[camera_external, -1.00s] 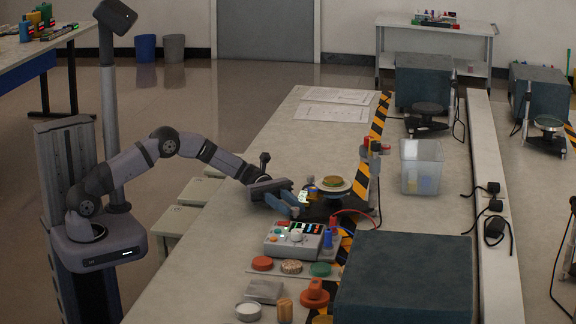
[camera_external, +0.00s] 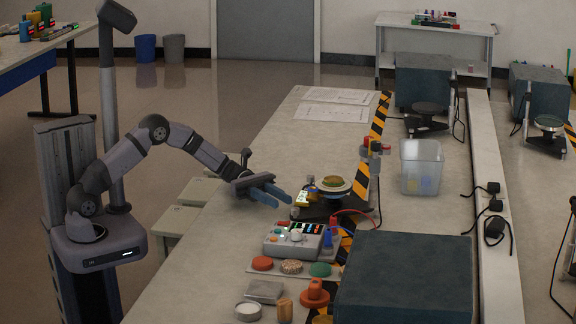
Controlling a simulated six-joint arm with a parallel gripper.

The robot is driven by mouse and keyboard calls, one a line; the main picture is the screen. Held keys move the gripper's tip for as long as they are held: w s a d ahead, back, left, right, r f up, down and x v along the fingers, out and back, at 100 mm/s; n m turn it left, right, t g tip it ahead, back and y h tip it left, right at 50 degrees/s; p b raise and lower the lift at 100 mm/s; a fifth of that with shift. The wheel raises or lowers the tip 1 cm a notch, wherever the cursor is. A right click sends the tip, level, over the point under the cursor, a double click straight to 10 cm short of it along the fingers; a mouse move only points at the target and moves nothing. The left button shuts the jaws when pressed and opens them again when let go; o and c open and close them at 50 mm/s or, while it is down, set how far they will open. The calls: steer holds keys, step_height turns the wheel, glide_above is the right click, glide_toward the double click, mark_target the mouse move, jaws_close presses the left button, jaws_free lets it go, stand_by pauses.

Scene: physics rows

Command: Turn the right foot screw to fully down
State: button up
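My gripper (camera_external: 272,195) is at the left edge of the bench apparatus, raised a little above the table. Its blue fingers point right and look spread apart with nothing between them. Just right of the fingertips stands a dark-based apparatus (camera_external: 318,211) with a round disc (camera_external: 333,185) on top. A small knob (camera_external: 295,212) sits low by the base, near the fingertips, and may be a foot screw. I cannot tell its height or turn, and the other feet are hidden or too small.
A control box (camera_external: 294,239) with coloured buttons stands in front of the apparatus. Coloured discs (camera_external: 291,266) lie nearer. A clear bin (camera_external: 421,167) stands to the right, and a large dark box (camera_external: 405,277) fills the front right. The table left of the gripper is clear.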

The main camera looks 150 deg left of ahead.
mark_target(295, 208)
steer(key=w, duration=0.8)
steer(key=shift+a, duration=0.15)
steer(key=shift+w+y, duration=0.3)
steer(key=shift+w, duration=0.05)
steer(key=n+y, duration=0.2)
steer(key=y, duration=0.1)
steer(key=shift+n+g, duration=0.3)
steer(key=shift+n, duration=0.1)
steer(key=shift+s+y, duration=0.4)
steer(key=shift+y, duration=0.2)
steer(key=v, duration=0.4)
steer(key=r+v, duration=0.1)
steer(key=v, duration=0.2)
steer(key=shift+r, duration=0.1)
step_height(295, 208, up, 17)
steer(key=s+a+f+m+g+y+b, duration=0.25)
steer(key=s+a+f+m+g, duration=0.55)
steer(key=a+f, duration=0.45)
steer(key=s+a+r+m+g+y+b, duration=0.1)
steer(key=s+a+r+m+g+y, duration=0.1)
steer(key=s, duration=0.5)
steer(key=s+a+r+m+g+y, duration=0.2)
steer(key=s+a+m+g+y, duration=0.1)
steer(key=s+a+g, duration=0.3)
steer(key=shift+s+a+r+m+y+b, duration=0.4)
steer(key=shift+s+a+m, duration=0.35)
steer(key=shift+a, duration=0.4)
